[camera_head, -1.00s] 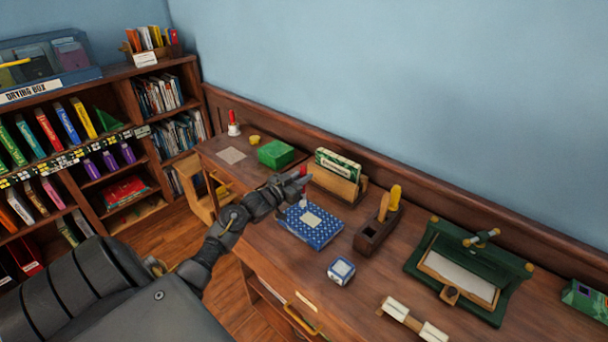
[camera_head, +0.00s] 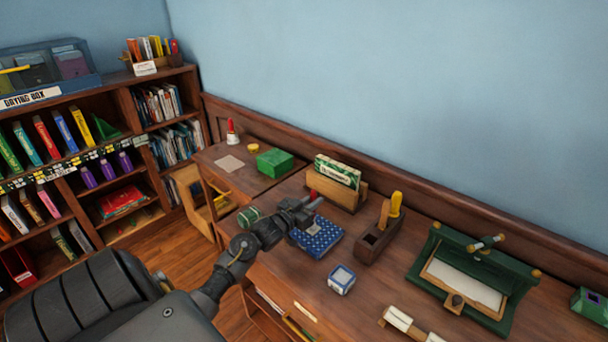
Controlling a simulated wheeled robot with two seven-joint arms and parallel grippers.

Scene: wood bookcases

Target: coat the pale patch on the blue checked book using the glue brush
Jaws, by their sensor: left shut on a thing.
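The blue checked book (camera_head: 322,243) lies flat on the desk. Its pale patch (camera_head: 313,229) shows only in part, as my left gripper is over the book's far left portion. My left gripper (camera_head: 308,208) is shut on what looks like the glue brush, whose red handle (camera_head: 313,195) stands up above the fingers. The brush's lower end is hidden or too small to make out, so I cannot tell whether it touches the patch. My right gripper is not in view.
A wooden holder with a green book (camera_head: 338,172) stands behind the blue book. A wooden tool box (camera_head: 378,243) is to its right, and a small blue-and-white box (camera_head: 341,280) in front. A green press (camera_head: 470,270) stands further right. A green roll (camera_head: 248,216) lies by my left arm.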

